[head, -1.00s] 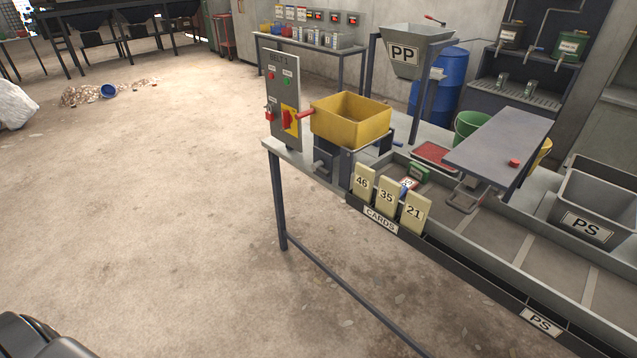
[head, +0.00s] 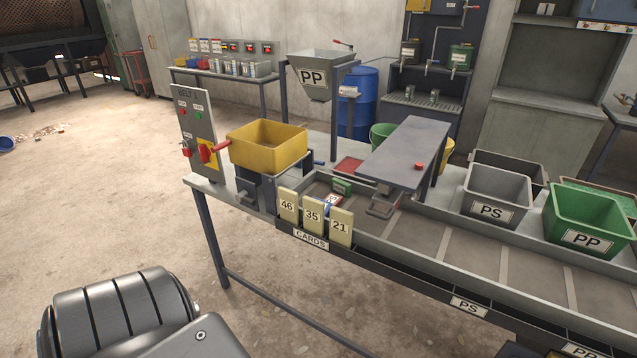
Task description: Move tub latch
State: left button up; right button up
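A yellow tub (head: 268,148), open at the top, sits on a dark stand at the left end of the bench. A red lever (head: 222,149) sticks out at its left side, beside the control panel (head: 196,125). A small blue handle (head: 318,162) shows at the tub's right side. I cannot tell for sure which of these is the latch. A dark segmented arm link of mine fills the lower left, well short of the tub. Neither gripper is in view.
Number cards (head: 313,215) stand in a holder at the bench's front edge. A grey plate (head: 403,152) overhangs the sorting channel. Grey (head: 497,193) and green (head: 588,220) bins stand at the right. A PP hopper (head: 318,75) is behind.

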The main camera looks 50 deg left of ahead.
aim_at(243, 196)
jog(key=z, duration=0.2)
jog(key=i, duration=1.15)
jog(key=u, duration=1.85)
